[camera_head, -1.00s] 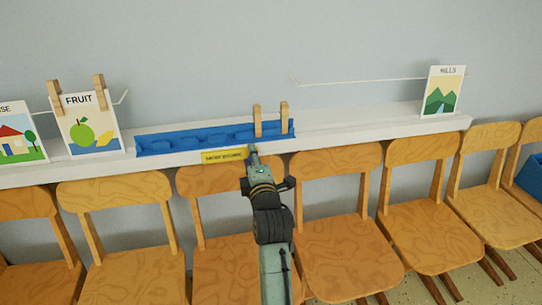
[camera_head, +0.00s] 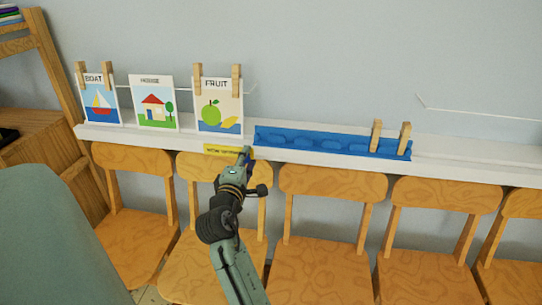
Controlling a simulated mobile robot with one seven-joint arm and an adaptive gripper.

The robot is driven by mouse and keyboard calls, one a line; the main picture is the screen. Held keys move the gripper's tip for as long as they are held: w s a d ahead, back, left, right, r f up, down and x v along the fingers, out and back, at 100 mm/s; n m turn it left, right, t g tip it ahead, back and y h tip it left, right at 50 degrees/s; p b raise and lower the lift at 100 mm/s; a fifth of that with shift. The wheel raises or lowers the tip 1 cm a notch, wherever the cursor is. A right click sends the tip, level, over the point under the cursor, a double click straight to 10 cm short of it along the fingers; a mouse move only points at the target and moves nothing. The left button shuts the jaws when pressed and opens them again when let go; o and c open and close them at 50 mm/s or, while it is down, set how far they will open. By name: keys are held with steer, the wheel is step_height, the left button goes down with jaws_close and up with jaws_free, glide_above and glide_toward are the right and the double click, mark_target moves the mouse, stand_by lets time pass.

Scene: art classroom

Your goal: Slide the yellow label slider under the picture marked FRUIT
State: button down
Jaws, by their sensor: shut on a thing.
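The yellow label slider (camera_head: 222,150) is on the front edge of the white shelf, with small text too blurred to read. My gripper (camera_head: 246,155) is shut on the slider's right end; the fingertips are small and partly hidden by the arm. The picture marked FRUIT (camera_head: 217,106), with a green apple and a yellow lemon, stands on the shelf with two wooden clothespins at its top. The slider is directly below this picture, its right end reaching slightly past the picture's right edge.
The picture HOUSE (camera_head: 154,105) and the clipped picture BOAT (camera_head: 99,101) stand to the left. A blue tray (camera_head: 290,142) with two upright clothespins lies on the white shelf (camera_head: 440,166) to the right. Wooden chairs (camera_head: 325,195) line up below. A wooden rack (camera_head: 47,60) stands at far left.

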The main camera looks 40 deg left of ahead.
steer(key=shift+s+a, duration=0.4)
steer(key=shift+a, duration=0.2)
steer(key=shift+s+a, duration=0.35)
steer(key=shift+a, duration=0.2)
steer(key=c, duration=1.4)
jaws_free()
steer(key=v, duration=1.2)
steer(key=shift+d, duration=0.1)
steer(key=shift+w, duration=0.1)
